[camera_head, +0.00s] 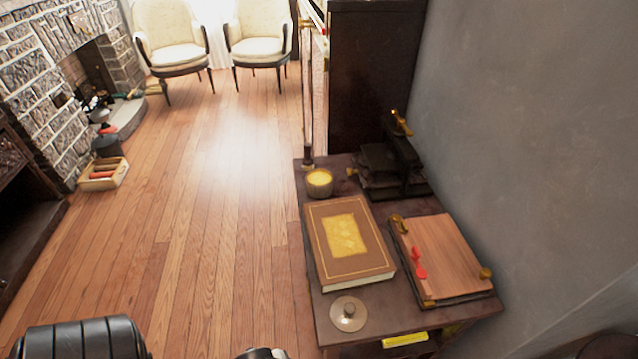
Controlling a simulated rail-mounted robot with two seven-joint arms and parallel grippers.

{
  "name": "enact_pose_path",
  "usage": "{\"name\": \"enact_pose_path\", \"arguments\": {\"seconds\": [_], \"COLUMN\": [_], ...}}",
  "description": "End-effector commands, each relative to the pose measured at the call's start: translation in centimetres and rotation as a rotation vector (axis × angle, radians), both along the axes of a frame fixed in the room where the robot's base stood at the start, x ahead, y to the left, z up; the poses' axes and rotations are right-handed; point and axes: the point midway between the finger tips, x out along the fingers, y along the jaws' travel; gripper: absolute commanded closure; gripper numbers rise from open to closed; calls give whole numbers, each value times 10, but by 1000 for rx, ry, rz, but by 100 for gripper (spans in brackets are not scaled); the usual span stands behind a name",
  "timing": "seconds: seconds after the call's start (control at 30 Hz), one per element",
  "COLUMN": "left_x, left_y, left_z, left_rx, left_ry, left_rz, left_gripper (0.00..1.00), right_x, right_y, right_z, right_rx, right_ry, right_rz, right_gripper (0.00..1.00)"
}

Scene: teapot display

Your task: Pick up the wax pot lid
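The wax pot lid (348,313) is a round, flat, brownish disc with a small knob on top. It lies knob up near the front left corner of the small dark table (400,320), in front of a thick book. The wax pot (319,182) is a small round pot with yellow wax showing in its open top. It stands at the table's back left, beyond the book. Neither gripper can be made out; only dark parts that look like my own body show along the bottom edge, so nothing is seen touching the lid.
A brown book (326,219) with a gold panel lies between lid and pot. A wooden board (445,252) with a red item (418,263) lies to its right. A dark press (388,168) stands at the back. A grey wall (530,130) borders the right; wooden floor is open left.

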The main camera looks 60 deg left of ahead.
Motion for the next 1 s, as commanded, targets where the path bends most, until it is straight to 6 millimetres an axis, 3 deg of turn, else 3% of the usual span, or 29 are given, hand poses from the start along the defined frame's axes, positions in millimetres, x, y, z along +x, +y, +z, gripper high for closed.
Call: {"name": "enact_pose_path", "arguments": {"seconds": [0.3,0.67,0.9,1.0], "left_x": [0,1,1,1], "left_y": [-1,-4,-2,-2], "left_z": [0,0,2,13], "left_rx": [-4,-14,-5,-5], "left_ry": [0,-1,-2,-2], "left_rz": [2,9,2,2], "left_gripper": [49,15,14,14], "right_x": [0,0,0,1], "right_y": [0,-2,-3,-3], "right_z": [0,0,1,12], "right_rx": [1,-8,-11,-10], "right_ry": [-1,-1,-2,-1], "right_rz": [-1,6,7,6], "right_gripper": [57,57,57,57]}}
